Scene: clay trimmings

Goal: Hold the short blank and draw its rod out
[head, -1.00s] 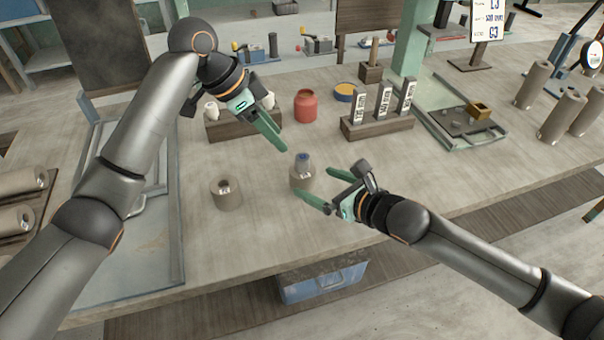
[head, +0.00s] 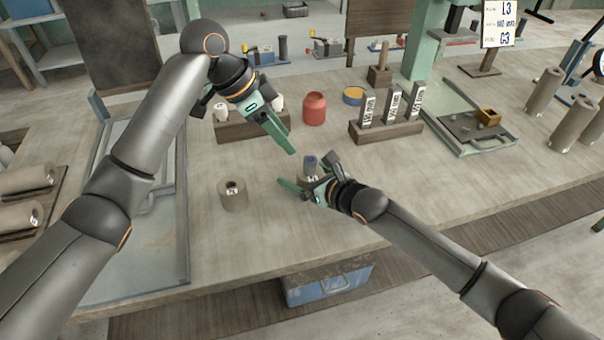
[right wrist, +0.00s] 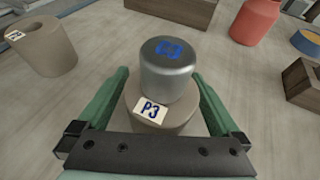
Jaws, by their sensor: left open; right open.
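The short blank (head: 304,183) is a squat tan cylinder standing upright on the table, labelled P3 in the right wrist view (right wrist: 178,127). Its grey metal rod (head: 311,163) stands up out of its top, with a blue mark on the rod's end (right wrist: 168,48). My right gripper (head: 299,187) is open, low at the blank, with one finger on each side of it in the right wrist view; I cannot tell whether they touch. My left gripper (head: 291,151) is open and empty, pointing down above and left of the rod.
A second tan blank (head: 232,196) with an open hole stands to the left. Behind are a red jar (head: 314,108), a wooden block with labelled uprights (head: 385,132) and a tray (head: 470,150). Tall tan cylinders (head: 543,92) stand at right. The table's front is clear.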

